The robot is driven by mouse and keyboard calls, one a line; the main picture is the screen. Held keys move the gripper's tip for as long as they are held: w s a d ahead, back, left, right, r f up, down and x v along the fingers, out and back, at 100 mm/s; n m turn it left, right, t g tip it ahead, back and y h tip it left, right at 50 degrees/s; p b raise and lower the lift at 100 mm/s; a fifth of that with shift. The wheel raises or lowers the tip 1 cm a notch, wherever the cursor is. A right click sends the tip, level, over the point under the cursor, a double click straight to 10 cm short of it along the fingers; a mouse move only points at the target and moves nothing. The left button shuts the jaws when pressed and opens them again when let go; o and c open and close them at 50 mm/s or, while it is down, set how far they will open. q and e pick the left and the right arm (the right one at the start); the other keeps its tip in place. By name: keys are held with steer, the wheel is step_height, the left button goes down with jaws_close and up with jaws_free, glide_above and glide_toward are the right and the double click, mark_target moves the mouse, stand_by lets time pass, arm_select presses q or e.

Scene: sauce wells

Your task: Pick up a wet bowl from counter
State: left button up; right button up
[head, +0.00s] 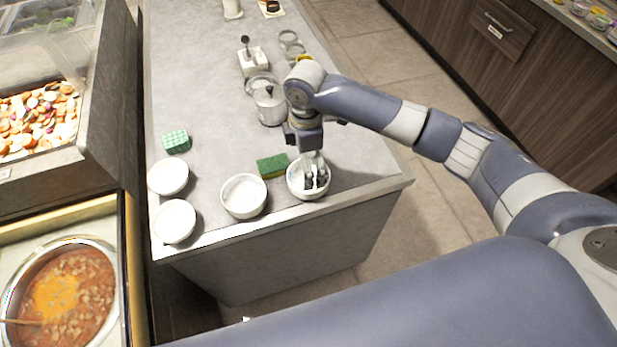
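Several white bowls stand on the grey counter (210,85) near its front edge. One bowl (297,191) is at the right, beside a green sponge. Another bowl (244,196) is left of it, and two more bowls (168,177) (175,222) are at the left edge. I cannot tell which bowls are wet. My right gripper (316,181) points down with its fingertips inside or over the rightmost bowl. Whether it grips the rim is not clear. My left gripper is out of view.
A dark green sponge (272,166) touches or nearly touches the rightmost bowl; a lighter green sponge (176,141) lies farther left. A metal pot (269,104) and a white container (253,62) stand behind. A soup pot (62,295) is at the lower left.

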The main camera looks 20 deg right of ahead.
steer(key=shift+f, duration=0.6)
steer(key=f, duration=0.1)
steer(key=f+p, duration=0.1)
steer(key=f, duration=0.1)
steer(key=f+p, duration=0.1)
steer(key=shift+d+f, duration=0.2)
steer(key=shift+d, duration=0.1)
steer(key=shift+f, duration=0.35)
steer(key=c, duration=1)
